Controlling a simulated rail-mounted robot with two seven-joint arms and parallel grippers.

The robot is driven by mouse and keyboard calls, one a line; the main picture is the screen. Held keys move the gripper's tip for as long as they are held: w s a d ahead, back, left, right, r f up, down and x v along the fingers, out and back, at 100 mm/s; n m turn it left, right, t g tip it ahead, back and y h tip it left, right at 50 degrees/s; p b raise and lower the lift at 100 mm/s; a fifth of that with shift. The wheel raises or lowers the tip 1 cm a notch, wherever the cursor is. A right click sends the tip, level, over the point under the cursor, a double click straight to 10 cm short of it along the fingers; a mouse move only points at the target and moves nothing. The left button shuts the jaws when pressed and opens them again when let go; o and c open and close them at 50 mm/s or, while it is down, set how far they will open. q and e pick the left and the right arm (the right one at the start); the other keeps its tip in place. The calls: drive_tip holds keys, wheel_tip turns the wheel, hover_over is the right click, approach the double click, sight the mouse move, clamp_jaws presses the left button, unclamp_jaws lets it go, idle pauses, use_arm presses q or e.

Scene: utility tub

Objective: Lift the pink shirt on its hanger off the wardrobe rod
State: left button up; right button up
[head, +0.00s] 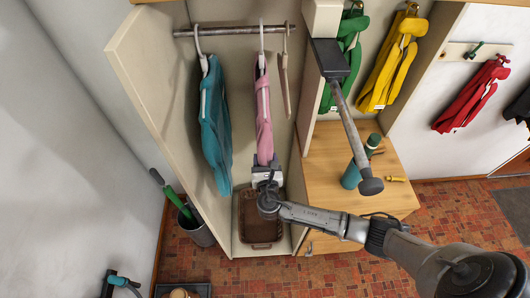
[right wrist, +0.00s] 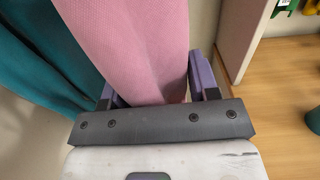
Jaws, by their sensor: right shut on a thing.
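The pink shirt (head: 264,115) hangs on a pale hanger (head: 262,38) whose hook is over the wardrobe rod (head: 230,31). My right gripper (head: 265,165) is shut on the lower end of the shirt. In the right wrist view the pink cloth (right wrist: 135,45) runs down between the two fingers of the gripper (right wrist: 155,90). The cloth's lowest edge is hidden behind the gripper body. My left gripper is not in view.
A teal garment (head: 214,125) hangs left of the shirt, and an empty hanger (head: 284,80) hangs to its right. Wardrobe side panels stand on both sides. A teal bottle (head: 351,176) stands on the wooden cabinet (head: 325,165).

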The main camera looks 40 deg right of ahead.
drive_tip(key=shift+p+v, duration=0.8)
drive_tip(key=shift+v, duration=0.85)
drive_tip(key=shift+p+v, duration=0.5)
drive_tip(key=shift+v, duration=0.8)
